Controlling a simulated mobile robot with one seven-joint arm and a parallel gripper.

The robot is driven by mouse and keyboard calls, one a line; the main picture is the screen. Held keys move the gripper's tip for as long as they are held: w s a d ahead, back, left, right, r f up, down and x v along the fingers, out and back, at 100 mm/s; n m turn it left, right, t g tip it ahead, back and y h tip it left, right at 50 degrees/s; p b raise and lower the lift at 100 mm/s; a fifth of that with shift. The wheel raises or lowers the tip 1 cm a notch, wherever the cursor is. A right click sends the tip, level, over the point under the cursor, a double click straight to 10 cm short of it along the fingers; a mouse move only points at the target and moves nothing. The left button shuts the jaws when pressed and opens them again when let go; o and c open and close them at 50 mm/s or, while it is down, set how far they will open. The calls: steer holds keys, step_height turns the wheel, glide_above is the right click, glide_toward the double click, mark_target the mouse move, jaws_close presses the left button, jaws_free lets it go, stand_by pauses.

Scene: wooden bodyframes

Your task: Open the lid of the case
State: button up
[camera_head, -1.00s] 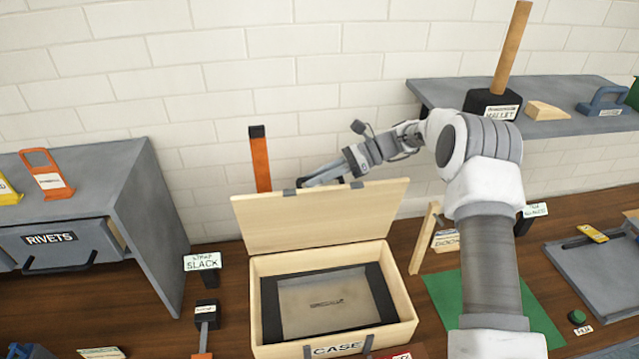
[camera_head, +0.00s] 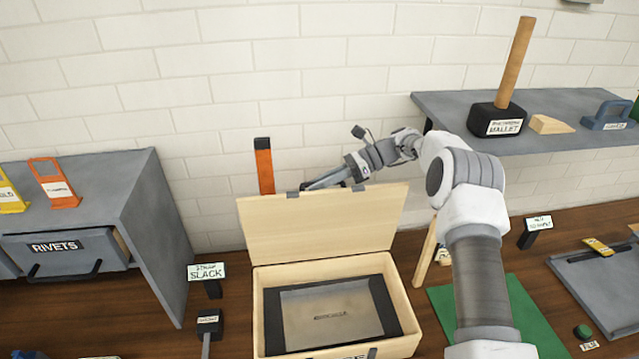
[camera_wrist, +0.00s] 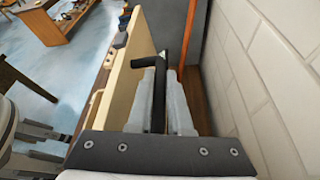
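The wooden case (camera_head: 264,320) stands on the bench with its lid (camera_head: 325,225) raised, standing up along the back edge. A dark-framed panel (camera_head: 330,315) fills the case. My gripper (camera_head: 325,182) is behind the lid's top edge, partly hidden by it, between two dark latches. In the wrist view the lid (camera_wrist: 125,75) shows nearly edge-on at the left. The two pale fingers of my gripper (camera_wrist: 160,100) stand on either side of a black bar (camera_wrist: 157,85) at the lid. I cannot tell whether they press on it.
A grey drawer cabinet (camera_head: 145,225) is at the left. A shelf with a mallet (camera_head: 497,119) is at the upper right. A wooden brace (camera_head: 426,255) stands close right of the case.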

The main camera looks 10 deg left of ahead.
steer(key=o, duration=0.5)
steer(key=shift+w+f, duration=0.1)
steer(key=shift+f, duration=0.2)
steer(key=shift+c, duration=0.2)
steer(key=shift+r, duration=0.15)
